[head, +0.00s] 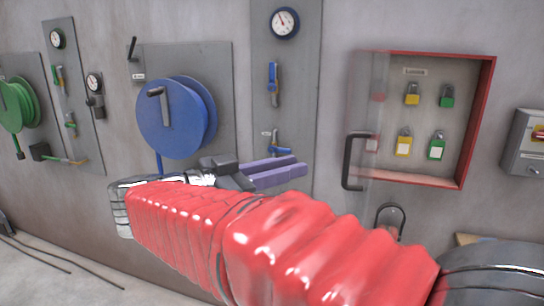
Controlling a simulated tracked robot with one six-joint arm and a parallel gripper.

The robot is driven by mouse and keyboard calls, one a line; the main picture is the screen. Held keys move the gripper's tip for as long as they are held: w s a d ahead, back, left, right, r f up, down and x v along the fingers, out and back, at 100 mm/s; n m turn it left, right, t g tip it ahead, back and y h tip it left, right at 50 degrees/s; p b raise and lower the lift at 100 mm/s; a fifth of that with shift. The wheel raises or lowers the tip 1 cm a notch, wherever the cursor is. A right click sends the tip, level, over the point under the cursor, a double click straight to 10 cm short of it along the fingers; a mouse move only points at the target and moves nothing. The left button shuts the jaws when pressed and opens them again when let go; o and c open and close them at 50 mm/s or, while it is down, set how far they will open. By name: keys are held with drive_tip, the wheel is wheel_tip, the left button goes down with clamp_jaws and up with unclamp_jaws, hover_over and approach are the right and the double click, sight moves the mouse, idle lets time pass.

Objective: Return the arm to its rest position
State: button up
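My arm, in a red ribbed sleeve, reaches from the lower right to the left across the head view. It bends at a silver joint at its far left end. My gripper (300,167), with a black body and two purple fingers, points to the right in front of the wall. The fingers lie close together in this view, and I cannot tell whether a gap is left between them. I see nothing held in them. The gripper appears just below the small blue-handled valve (276,146) on the grey panel; its distance from the wall is unclear.
A blue reel (170,122) hangs behind my arm, and a green reel (20,108) at far left. A red-framed lock box (488,100) with a clear door and black handle (347,165) is at right. A grey switch box (522,150) stands beyond. Cables (65,262) lie on the floor.

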drive_tip(key=w+a+f+n+t+y, duration=0.2)
drive_tip(key=w+a+n+t+y, duration=0.75)
drive_tip(key=a+y, duration=0.6)
drive_tip(key=s+a+f+n+g+y, duration=0.5)
drive_tip(key=a+f+g+y, duration=0.1)
drive_tip(key=f+y, duration=0.15)
drive_tip(key=s+d+f+n+g+h, duration=0.25)
drive_tip(key=s+d+f+g, duration=0.35)
drive_tip(key=s+d+f, duration=0.75)
drive_tip(key=s+d+f+m+h, duration=0.1)
drive_tip(key=s+d, duration=0.3)
drive_tip(key=d, duration=0.5)
drive_tip(key=s+d+f+m+h, duration=0.1)
drive_tip(key=s+d+m+h, duration=0.2)
drive_tip(key=d, duration=0.7)
drive_tip(key=shift+s+h, duration=0.45)
drive_tip(key=shift+s, duration=0.55)
